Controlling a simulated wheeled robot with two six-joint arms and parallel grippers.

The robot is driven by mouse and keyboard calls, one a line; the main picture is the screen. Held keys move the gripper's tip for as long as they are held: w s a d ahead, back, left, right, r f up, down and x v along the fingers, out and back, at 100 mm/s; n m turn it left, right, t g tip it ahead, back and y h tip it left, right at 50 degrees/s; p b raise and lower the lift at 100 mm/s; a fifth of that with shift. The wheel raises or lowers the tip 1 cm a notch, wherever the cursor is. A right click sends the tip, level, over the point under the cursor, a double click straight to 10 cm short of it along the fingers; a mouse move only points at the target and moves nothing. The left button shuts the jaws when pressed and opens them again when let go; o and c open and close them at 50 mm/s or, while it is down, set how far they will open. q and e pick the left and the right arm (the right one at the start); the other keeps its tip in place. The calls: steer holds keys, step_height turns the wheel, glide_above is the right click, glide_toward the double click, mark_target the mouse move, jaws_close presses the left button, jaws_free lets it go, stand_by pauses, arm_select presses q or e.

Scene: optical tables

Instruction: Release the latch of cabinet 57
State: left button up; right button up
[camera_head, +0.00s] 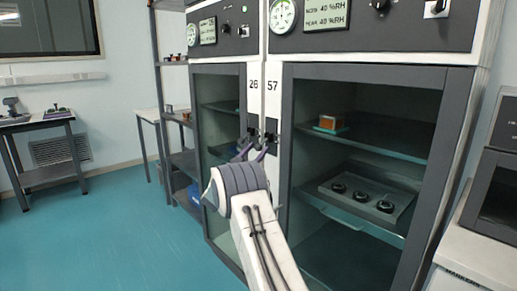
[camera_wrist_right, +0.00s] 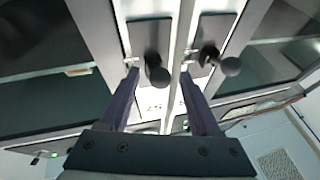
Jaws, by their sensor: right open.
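Cabinet 57 (camera_head: 464,120) is the right-hand cabinet, with a grey-framed glass door that looks shut. Its dark latch (camera_head: 270,137) sits on the door's left edge below the number 57. In the right wrist view, which looks upside down, this latch's round black knob (camera_wrist_right: 157,70) shows at centre. My right gripper (camera_head: 257,147) is open in front of the latches. In the wrist view its fingertips (camera_wrist_right: 160,76) lie on either side of that knob, apart from it; contact cannot be made out. My left gripper is out of view.
Cabinet 26 (camera_head: 218,82) stands directly left, its latch (camera_wrist_right: 226,63) close beside my right gripper. Cabinet 57 holds an orange box (camera_head: 331,121) and a tray (camera_head: 405,213) with several black round parts. A grey appliance (camera_head: 497,190) stands at right. Floor at left is clear.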

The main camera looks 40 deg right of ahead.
mark_target(257, 145)
steer(key=shift+x, duration=0.9)
jaws_close()
steer(key=shift+a+r+p, duration=0.1)
steer(key=shift+r+p, duration=0.15)
steer(key=shift+p, duration=0.4)
steer(key=r+y+p, duration=0.1)
steer(key=y+p, duration=0.1)
steer(key=p, duration=0.3)
steer(key=r+m+g+y+p, duration=0.1)
steer(key=y+p, duration=0.1)
steer(key=p, duration=0.2)
steer(key=r+g+y+p, duration=0.1)
steer(key=p, duration=0.4)
steer(key=shift+a+r+m+y+p, duration=0.25)
steer(key=shift+a+m+y+p, duration=0.05)
steer(key=shift+y+p, duration=0.1)
steer(key=y+p, duration=0.1)
steer(key=p, duration=0.5)
steer(key=r+y+p, duration=0.1)
steer(key=y+p, duration=0.1)
steer(key=p, duration=0.3)
steer(key=m+g+y+p, duration=0.1)
steer(key=y+p, duration=0.1)
steer(key=p, duration=0.4)
steer(key=shift+d+r+p, duration=0.3)
steer(key=shift+r+p, duration=0.05)
steer(key=shift+r, duration=0.05)
steer(key=shift+f+y+p, duration=0.2)
steer(key=shift+y+p, duration=0.1)
steer(key=shift+p, duration=0.5)
